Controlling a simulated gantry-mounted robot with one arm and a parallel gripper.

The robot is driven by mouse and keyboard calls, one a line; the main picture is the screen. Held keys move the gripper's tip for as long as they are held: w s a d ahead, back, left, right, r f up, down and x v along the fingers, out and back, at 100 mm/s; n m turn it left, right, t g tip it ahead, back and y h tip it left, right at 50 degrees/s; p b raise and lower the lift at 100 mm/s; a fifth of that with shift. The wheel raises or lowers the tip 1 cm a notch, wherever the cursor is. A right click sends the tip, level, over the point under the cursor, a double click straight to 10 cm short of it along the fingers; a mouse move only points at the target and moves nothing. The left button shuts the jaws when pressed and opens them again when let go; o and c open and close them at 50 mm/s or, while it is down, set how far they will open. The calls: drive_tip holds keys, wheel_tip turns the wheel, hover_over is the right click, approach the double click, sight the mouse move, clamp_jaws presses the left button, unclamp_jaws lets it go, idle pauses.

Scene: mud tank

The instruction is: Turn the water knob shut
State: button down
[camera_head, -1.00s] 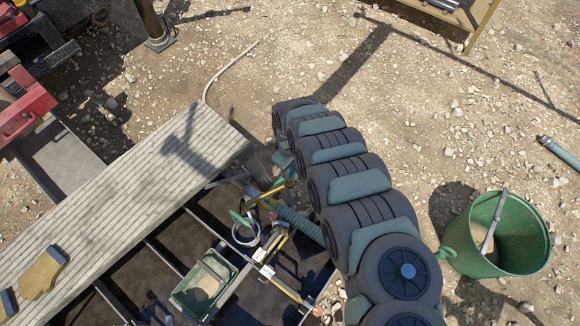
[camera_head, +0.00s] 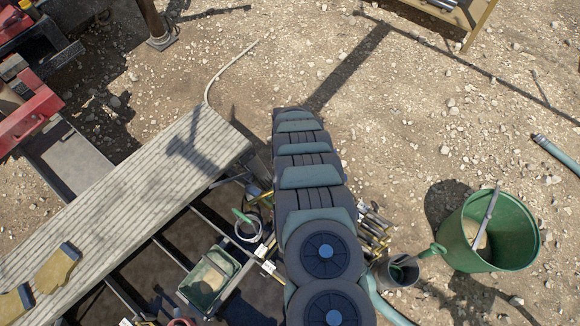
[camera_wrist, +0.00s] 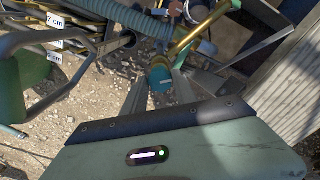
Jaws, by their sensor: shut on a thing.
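The knob's turn angle cannot be told. In the head view my arm covers the gripper and the knob.
A ribbed hose (camera_wrist: 135,18) and metal bars crowd the knob. In the head view a plank walkway (camera_head: 130,205) lies left, with gloves (camera_head: 57,270) on it. A green bucket (camera_head: 515,235) stands right, and a green tub (camera_head: 208,281) is below left.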

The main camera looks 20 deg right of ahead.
drive_tip(key=m+p, duration=0.1)
drive_tip(key=m, duration=0.2)
drive_tip(key=shift+m, duration=2)
drive_tip(key=c, duration=1)
unclamp_jaws()
wheel_tip(320, 180, up, 11)
drive_tip(key=p, duration=0.1)
drive_tip(key=shift+w+f, duration=0.1)
